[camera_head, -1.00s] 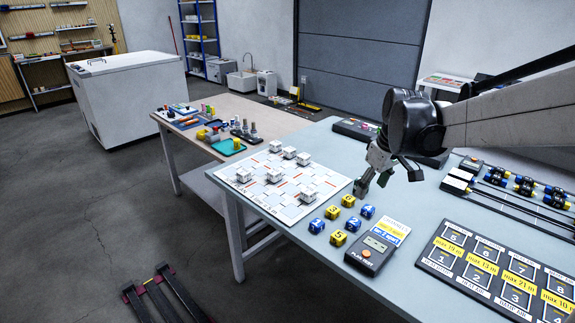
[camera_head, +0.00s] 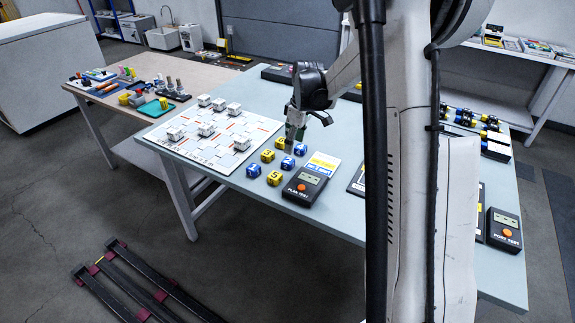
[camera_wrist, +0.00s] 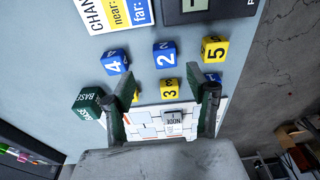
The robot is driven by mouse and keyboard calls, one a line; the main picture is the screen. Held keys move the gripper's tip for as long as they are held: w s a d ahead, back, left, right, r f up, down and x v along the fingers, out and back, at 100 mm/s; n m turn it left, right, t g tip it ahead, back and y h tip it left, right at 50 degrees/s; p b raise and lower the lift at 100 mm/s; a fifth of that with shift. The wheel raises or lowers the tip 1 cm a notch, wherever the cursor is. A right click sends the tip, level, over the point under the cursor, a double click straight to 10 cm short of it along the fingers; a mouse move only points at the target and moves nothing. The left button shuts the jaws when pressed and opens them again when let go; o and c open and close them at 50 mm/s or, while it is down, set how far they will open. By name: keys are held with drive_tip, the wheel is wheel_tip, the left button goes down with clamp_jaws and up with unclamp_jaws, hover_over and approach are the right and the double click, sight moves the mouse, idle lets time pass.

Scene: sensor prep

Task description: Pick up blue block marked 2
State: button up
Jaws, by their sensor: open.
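The blue block marked 2 (camera_wrist: 164,54) lies on the grey-blue table, and its 2 is readable in the wrist view. In the head view this block (camera_head: 287,163) sits between a blue block marked 4 (camera_head: 300,149) and a yellow block marked 5 (camera_head: 274,178). My gripper (camera_head: 295,132) is above the table, just behind the blocks. In the wrist view my gripper (camera_wrist: 163,90) has its two green fingers wide apart and nothing held. A yellow block marked 3 (camera_wrist: 169,89) shows between the fingers, with block 2 beyond their tips.
Another yellow block (camera_head: 280,143) and a blue block (camera_head: 254,170) stand in the cluster. A black tester box (camera_head: 305,187) and a card (camera_head: 323,165) are close by. A white board with white cubes (camera_head: 180,148) lies left. A green cube (camera_wrist: 88,102) is beside the left finger.

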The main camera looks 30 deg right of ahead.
sight(288, 160)
drive_tip(key=f, duration=0.3)
drive_tip(key=shift+w+a, duration=0.15)
drive_tip(key=shift+w, duration=0.05)
drive_tip(key=shift+w+a+f+b, duration=0.15)
drive_tip(key=shift+a+f, duration=0.1)
drive_tip(key=shift+f, duration=0.6)
drive_tip(key=shift+w+a+f+b, duration=0.1)
drive_tip(key=shift+a+f+b, duration=0.1)
drive_tip(key=shift+f, duration=0.7)
drive_tip(key=shift+w+a+f+b, duration=0.15)
drive_tip(key=shift+a+f, duration=0.1)
drive_tip(key=shift+f, duration=0.6)
drive_tip(key=c, duration=1.1)
drive_tip(key=shift+o, duration=0.2)
drive_tip(key=shift+r, duration=0.15)
